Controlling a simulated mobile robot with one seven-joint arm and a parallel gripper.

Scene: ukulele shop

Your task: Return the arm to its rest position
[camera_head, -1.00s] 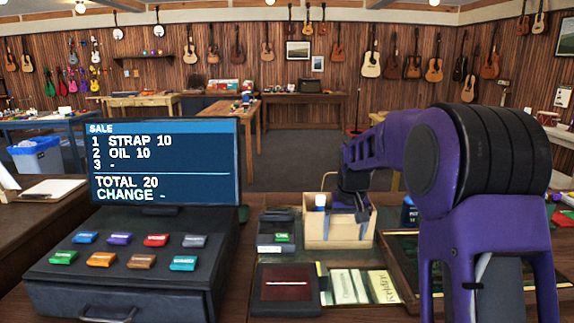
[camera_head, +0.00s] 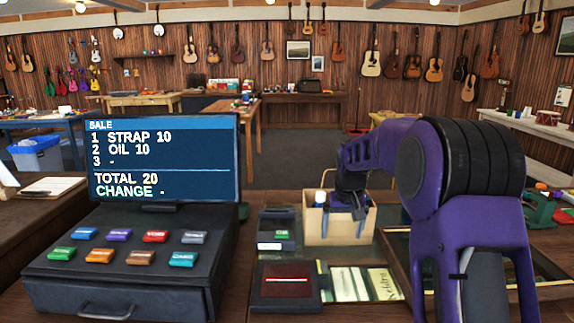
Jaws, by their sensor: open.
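My purple and black arm (camera_head: 465,205) rises at the right and reaches forward and left over the counter. My gripper (camera_head: 345,230) points down, its two blue fingers apart and nothing visible between them. In the picture it overlaps the front of a tan open-topped container (camera_head: 312,228). I cannot tell whether it touches the container. A white-capped item (camera_head: 320,197) shows at the container's left, beside the gripper. My arm hides part of the counter at the right.
The register (camera_head: 125,265) with its sale screen (camera_head: 165,160) stands at the left. A card terminal (camera_head: 277,230), a dark red pad (camera_head: 287,284) and a tray of notes (camera_head: 375,284) lie in front. A framed dark tray sits partly behind my arm.

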